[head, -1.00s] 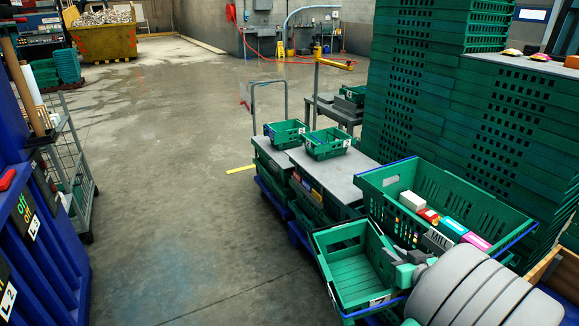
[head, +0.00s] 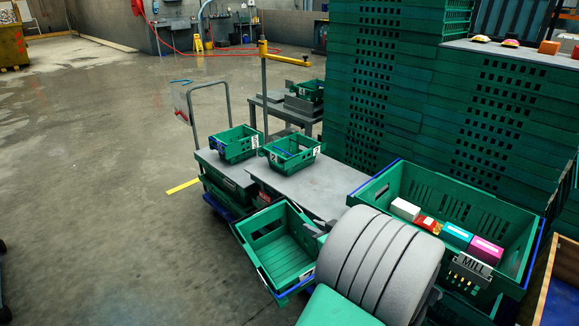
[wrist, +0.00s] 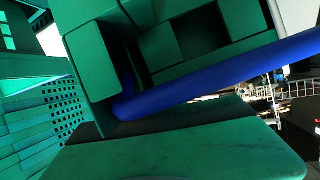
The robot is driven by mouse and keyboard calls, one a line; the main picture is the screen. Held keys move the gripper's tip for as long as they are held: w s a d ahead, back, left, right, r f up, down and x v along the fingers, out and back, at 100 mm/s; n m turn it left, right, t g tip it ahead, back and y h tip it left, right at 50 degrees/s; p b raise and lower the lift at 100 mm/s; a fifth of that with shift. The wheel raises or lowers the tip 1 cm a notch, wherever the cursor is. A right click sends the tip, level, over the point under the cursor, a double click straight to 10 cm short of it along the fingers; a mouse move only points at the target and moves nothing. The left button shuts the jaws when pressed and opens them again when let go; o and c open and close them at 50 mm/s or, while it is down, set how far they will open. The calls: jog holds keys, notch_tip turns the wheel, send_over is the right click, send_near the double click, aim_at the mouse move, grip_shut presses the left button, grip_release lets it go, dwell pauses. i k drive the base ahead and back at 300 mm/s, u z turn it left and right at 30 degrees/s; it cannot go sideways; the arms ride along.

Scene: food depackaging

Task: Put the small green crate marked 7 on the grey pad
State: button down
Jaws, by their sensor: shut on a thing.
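A small green crate (head: 287,260) with a blue edge hangs tilted in my gripper (head: 322,235), empty inside. The gripper is shut on its right side; my arm hides part of the grip. A white label shows at the crate's lower right, but its number is too small to read. The wrist view shows green crate walls (wrist: 205,45) and a blue bar close up. Grey flat tops lie beyond the held crate: one (head: 320,188) bears a small green crate marked 2 (head: 292,153), the other (head: 222,172) another small green crate (head: 237,143). I cannot tell which is the pad.
A large green crate (head: 440,190) with several boxes stands at the right, beside my arm. Tall green crate stacks (head: 400,100) rise behind it. The floor at left is clear.

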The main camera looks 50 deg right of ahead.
aim_at(337, 188)
jog(key=i, duration=2.5)
jog(key=z, duration=2.95)
jog(key=i, duration=1)
